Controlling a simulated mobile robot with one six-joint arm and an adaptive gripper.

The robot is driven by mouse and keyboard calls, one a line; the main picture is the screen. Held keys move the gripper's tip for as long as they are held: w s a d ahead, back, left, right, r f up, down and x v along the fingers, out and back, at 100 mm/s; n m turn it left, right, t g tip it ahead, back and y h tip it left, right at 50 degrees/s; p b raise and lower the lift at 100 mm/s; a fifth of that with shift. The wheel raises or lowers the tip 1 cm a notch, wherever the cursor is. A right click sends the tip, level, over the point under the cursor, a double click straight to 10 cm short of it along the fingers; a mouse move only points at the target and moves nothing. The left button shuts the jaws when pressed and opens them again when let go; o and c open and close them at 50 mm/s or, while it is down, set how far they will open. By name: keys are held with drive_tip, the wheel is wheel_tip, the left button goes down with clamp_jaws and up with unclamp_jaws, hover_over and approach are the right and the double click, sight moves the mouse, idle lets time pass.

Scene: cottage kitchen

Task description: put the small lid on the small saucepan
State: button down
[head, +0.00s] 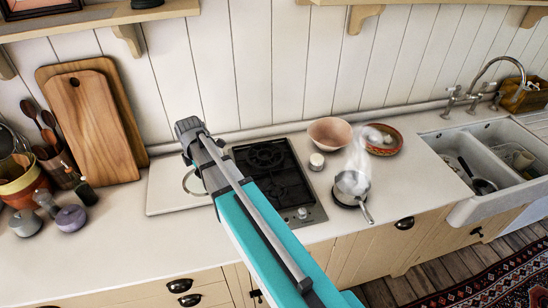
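The small saucepan (352,183) stands on a dark round base on the counter, right of the hob, with its handle pointing to the front right. Steam rises from it and blurs its opening; no lid shows on it. A thin curved grey rim, perhaps of the small lid (184,182), shows on the pale board left of the hob. My arm covers the rest of it. My arm reaches up from the bottom over the counter. My gripper is hidden behind the arm's end, so I cannot see its fingers or whether they touch the lid.
The black hob (270,170) lies between the board and the saucepan. A pink bowl (331,132), a small white jar (317,161) and a patterned bowl (384,140) stand behind the saucepan. Wooden boards (90,125) lean left. The sink (490,150) is right.

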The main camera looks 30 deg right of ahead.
wheel_tip(320, 180, down, 8)
drive_tip(key=b, duration=0.7)
drive_tip(key=shift+s+r, duration=0.1)
